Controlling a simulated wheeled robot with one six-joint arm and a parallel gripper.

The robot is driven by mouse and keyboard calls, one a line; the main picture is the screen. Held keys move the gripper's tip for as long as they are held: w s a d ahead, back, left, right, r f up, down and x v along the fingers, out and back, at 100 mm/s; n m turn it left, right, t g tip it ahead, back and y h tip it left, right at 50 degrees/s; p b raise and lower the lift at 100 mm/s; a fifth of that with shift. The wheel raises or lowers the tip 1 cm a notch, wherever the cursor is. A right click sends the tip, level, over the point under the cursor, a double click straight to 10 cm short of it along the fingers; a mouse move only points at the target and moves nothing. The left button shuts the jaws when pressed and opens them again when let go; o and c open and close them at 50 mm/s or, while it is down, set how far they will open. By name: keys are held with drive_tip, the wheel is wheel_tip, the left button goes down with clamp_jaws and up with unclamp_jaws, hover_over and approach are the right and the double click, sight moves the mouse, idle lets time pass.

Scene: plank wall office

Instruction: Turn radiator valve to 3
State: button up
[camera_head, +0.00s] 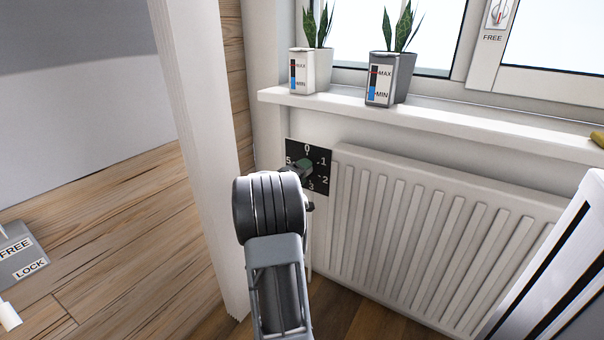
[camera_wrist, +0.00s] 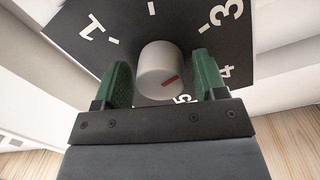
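The radiator valve is a white round knob (camera_wrist: 158,62) with a short red mark on a black dial plate (camera_head: 325,160) left of the radiator. In the wrist view the red mark lies on the knob's lower right, slanting right toward the side of the 4; a finger covers part of that area, so the exact reading is unclear. The 1, 3, 4 and part of the 5 show there. My gripper (camera_wrist: 160,82) is open, with a green finger on each side of the knob and small gaps between. In the head view my arm hides most of the knob.
The white radiator (camera_head: 430,230) stands right of the dial. A window sill (camera_head: 440,115) with two potted plants juts out above it. A white post (camera_head: 205,150) rises close left of my arm. A FREE/LOCK plate (camera_head: 22,258) is at far left.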

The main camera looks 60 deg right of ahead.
drive_tip(key=shift+o, duration=0.6)
drive_tip(key=shift+a, duration=0.1)
drive_tip(key=w+a+p, duration=0.1)
drive_tip(key=a+p, duration=0.2)
drive_tip(key=a, duration=1)
drive_tip(key=shift+a+f, duration=0.15)
drive_tip(key=shift+a, duration=0.15)
